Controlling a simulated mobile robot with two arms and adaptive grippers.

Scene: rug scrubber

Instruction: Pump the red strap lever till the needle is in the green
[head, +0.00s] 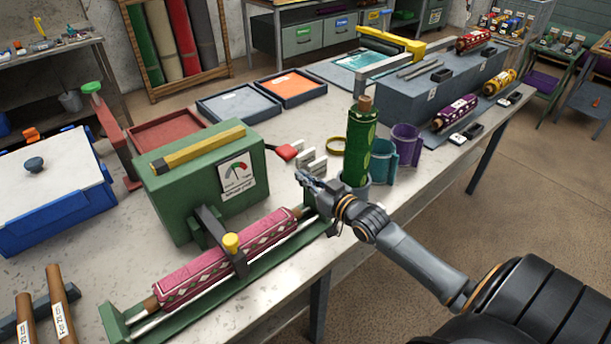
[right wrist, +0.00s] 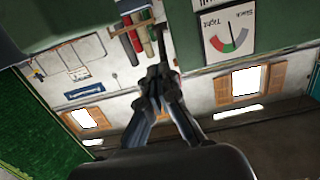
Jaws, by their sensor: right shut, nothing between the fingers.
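The red strap lever (head: 287,151) sticks out from the right side of the green box (head: 185,205). The gauge (head: 238,173) on the box front has coloured arcs; it shows upside down in the right wrist view (right wrist: 229,35) with the words Slack and Tight. I cannot read the needle surely. A pink patterned rolled rug (head: 215,265) lies in the green cradle under a dark strap bracket with a yellow knob (head: 231,242). My right gripper (head: 303,178) is shut and empty, just below and right of the lever; its fingers (right wrist: 160,75) are together. My left gripper is not in view.
A green rolled rug (head: 361,145) stands upright in a grey cup beside my right gripper, with a teal cup (head: 383,160) and purple cup (head: 406,143) behind. A blue bin (head: 55,210) stands at left.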

